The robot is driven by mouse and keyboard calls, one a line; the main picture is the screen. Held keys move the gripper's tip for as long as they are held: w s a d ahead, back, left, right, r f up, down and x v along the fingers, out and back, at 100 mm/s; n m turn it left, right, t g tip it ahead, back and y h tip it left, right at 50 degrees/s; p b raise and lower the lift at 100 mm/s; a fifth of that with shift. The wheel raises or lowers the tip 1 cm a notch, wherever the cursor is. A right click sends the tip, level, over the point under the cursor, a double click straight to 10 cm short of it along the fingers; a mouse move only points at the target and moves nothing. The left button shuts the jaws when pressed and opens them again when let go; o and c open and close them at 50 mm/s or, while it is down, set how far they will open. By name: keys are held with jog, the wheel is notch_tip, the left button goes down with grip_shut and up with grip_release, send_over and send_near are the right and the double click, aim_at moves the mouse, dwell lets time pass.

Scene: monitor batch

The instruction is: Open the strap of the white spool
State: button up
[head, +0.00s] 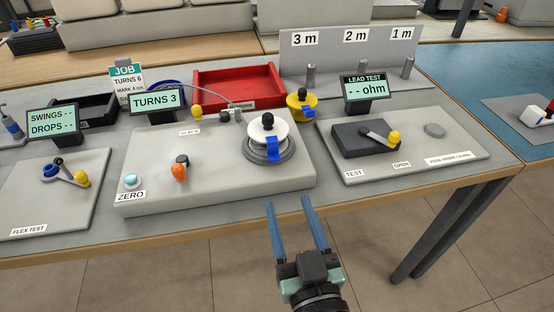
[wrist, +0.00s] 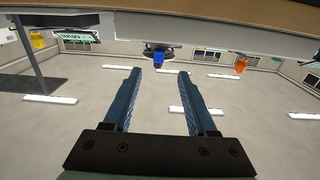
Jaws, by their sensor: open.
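The white spool (head: 268,129) sits on a grey round base on the winding unit in the head view, with a black knob on top. A blue strap (head: 272,148) hangs down its front side. The blue strap also shows at the top of the wrist view (wrist: 157,61). I cannot tell from the pictures how the strap is fastened. My gripper (head: 289,207) is open and empty, in front of the table's front edge, below and apart from the spool. Its two blue fingers point toward the bench in the head view.
The winding unit (head: 150,199) carries an orange knob (head: 179,172) and a ZERO button (head: 132,181). A yellow spool (head: 301,106) stands behind. The lead test plate (head: 440,163) is at right, the flex test plate (head: 30,205) at left, a red tray (head: 230,88) behind.

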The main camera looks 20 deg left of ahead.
aim_at(275, 160)
jog(key=p+x, duration=0.1)
jog(key=x, duration=0.9)
jog(key=shift+w+a, duration=0.1)
grip_shut()
